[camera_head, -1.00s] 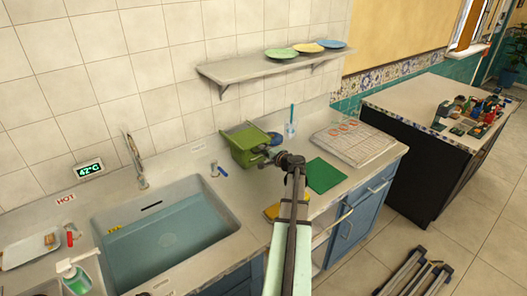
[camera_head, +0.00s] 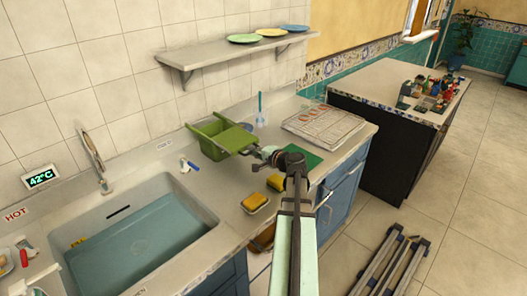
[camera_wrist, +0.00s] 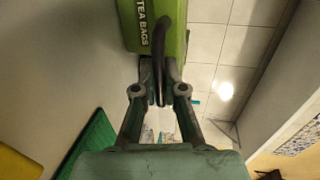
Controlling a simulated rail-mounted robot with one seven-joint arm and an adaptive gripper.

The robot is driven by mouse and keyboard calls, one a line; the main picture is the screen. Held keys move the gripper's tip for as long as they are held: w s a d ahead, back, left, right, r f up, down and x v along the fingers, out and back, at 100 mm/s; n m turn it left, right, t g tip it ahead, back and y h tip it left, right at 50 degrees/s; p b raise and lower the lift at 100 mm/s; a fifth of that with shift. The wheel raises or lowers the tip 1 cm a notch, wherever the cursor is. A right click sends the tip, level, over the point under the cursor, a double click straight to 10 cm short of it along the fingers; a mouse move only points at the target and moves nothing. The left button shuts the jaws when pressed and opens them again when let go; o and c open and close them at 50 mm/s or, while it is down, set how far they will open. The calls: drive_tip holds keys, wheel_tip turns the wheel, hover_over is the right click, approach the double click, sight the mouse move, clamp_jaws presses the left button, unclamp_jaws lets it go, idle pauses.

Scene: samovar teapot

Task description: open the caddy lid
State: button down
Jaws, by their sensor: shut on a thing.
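The green tea caddy (camera_head: 207,148) stands on the counter beyond the sink. Its green lid (camera_head: 236,139) extends outward from the box, roughly level, on the side toward my arm. The box's dark inside partly shows behind it. My gripper (camera_head: 262,153) is at the lid's outer edge. In the wrist view, a green surface marked "TEA BAGS" (camera_wrist: 171,25) fills the top middle, with a dark curved handle (camera_wrist: 173,42) in front. My gripper (camera_wrist: 158,92) is shut on this handle. The exact contact between the fingertips is partly hidden.
A yellow sponge on a dish (camera_head: 255,202) and another yellow item (camera_head: 275,182) lie near my arm. A green mat (camera_head: 305,162), a printed board (camera_head: 322,123) and a blue brush in a holder (camera_head: 261,112) are behind. The sink (camera_head: 140,235) is left; a shelf (camera_head: 230,50) hangs above.

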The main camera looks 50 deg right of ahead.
drive_tip(key=c, duration=1.2)
unclamp_jaws()
drive_tip(key=shift+s, duration=0.15)
drive_tip(key=v, duration=1.1)
drive_tip(key=shift+s+r, duration=0.15)
drive_tip(key=shift+s, duration=0.25)
